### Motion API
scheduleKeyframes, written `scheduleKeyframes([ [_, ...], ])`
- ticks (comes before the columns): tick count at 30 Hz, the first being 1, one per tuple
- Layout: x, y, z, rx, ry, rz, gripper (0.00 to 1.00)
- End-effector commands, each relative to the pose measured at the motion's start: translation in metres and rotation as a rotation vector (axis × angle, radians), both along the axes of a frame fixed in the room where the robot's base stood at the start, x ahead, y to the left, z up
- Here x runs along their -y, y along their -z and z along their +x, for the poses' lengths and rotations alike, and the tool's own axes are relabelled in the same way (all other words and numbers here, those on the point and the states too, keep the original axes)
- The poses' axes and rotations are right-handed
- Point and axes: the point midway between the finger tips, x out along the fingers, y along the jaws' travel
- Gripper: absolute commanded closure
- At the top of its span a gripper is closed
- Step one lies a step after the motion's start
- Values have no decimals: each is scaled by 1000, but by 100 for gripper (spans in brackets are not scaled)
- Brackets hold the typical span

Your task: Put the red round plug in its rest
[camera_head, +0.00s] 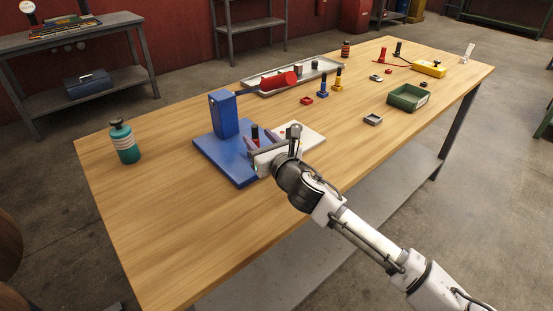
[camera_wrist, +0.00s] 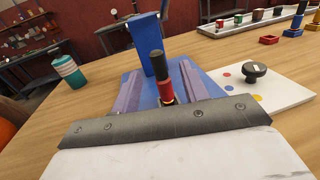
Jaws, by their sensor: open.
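A red round plug (camera_wrist: 165,89) with a black top stands upright on the blue base, beside the upright blue block; in the head view it (camera_head: 255,137) is partly hidden by my gripper. My gripper (camera_wrist: 160,82) is open, its two purple fingers on either side of the plug with visible gaps. The plug's lower end is hidden behind the gripper body in the wrist view. A small red square holder (camera_head: 306,100) lies on the table beyond; it also shows in the wrist view (camera_wrist: 268,40). I cannot tell whether it is the plug's rest.
The blue block (camera_head: 224,114) stands on the blue base (camera_head: 235,176). A white board with a black knob (camera_wrist: 255,72) adjoins it. A teal bottle (camera_head: 124,142) stands left. Beyond are a tray (camera_head: 252,81), other plugs and a green bin (camera_head: 407,98). The table's front left is clear.

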Motion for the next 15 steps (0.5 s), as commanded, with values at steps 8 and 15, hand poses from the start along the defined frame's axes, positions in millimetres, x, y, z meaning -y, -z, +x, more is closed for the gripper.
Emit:
scheduleKeyframes([
  [8, 27, 3, -54, 1, 3, -5, 56],
  [15, 41, 2, -85, 1, 2, -3, 56],
])
